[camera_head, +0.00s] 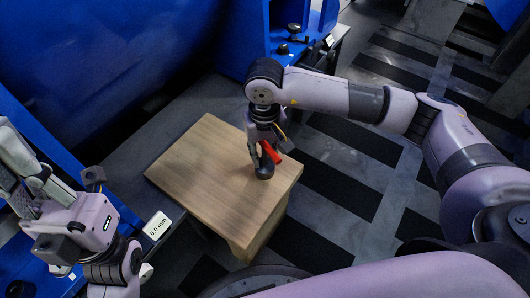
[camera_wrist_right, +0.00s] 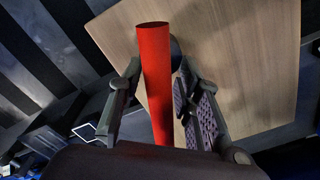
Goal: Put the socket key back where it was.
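The socket key shows as a red cylinder (camera_head: 270,152) over the wooden table, tilted in the head view. In the right wrist view the red cylinder (camera_wrist_right: 155,80) stands between the two fingers. My right gripper (camera_head: 260,148) points down around it and appears shut on it; in the wrist view its fingertips (camera_wrist_right: 158,65) flank the cylinder closely. A dark round piece (camera_head: 264,172) is just below the red part at the tabletop; I cannot tell whether it belongs to the key. My left gripper (camera_head: 50,190) is at the far left, its fingers unclear.
The wooden table (camera_head: 195,165) is otherwise bare, with free room left of the right gripper. A small display reading 0.0 mm (camera_head: 157,225) is by its left corner. A blue machine (camera_head: 245,40) with dark knobs (camera_head: 293,28) stands behind. Striped floor (camera_head: 335,180) lies to the right.

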